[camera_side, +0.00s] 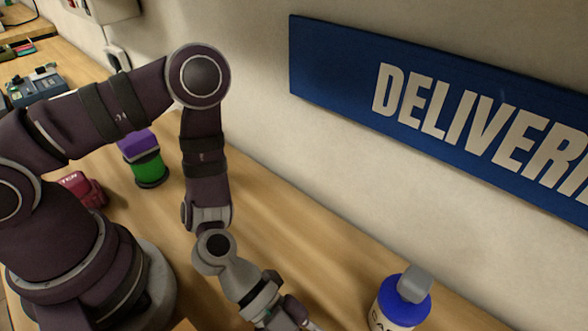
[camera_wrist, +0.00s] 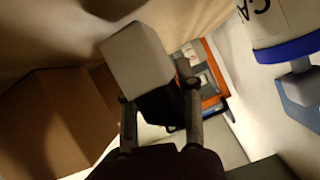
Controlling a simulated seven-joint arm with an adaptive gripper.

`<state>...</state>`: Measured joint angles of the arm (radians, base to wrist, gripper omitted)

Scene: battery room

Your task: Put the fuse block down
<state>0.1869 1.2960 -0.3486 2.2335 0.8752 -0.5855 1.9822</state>
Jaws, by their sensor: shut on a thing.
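In the wrist view, the two fingers of my gripper (camera_wrist: 160,94) are closed on a small block, which I take to be the fuse block (camera_wrist: 137,57). It has a pale grey boxy part beyond the fingertips, and a black part shows between the fingers. The block looks tilted in this view; I cannot tell whether it touches anything beneath it. In the side view only the upper part of my gripper shows at the bottom edge. Its fingertips and the fuse block are cut off there.
A white bottle with a blue cap (camera_side: 405,295) stands right of my gripper; its cap shows in the wrist view (camera_wrist: 288,48). An orange-edged item (camera_wrist: 213,80) lies beyond the block. A brown box (camera_wrist: 40,120) is at left. A green-and-purple canister (camera_side: 147,165) and red item (camera_side: 82,188) stand further back.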

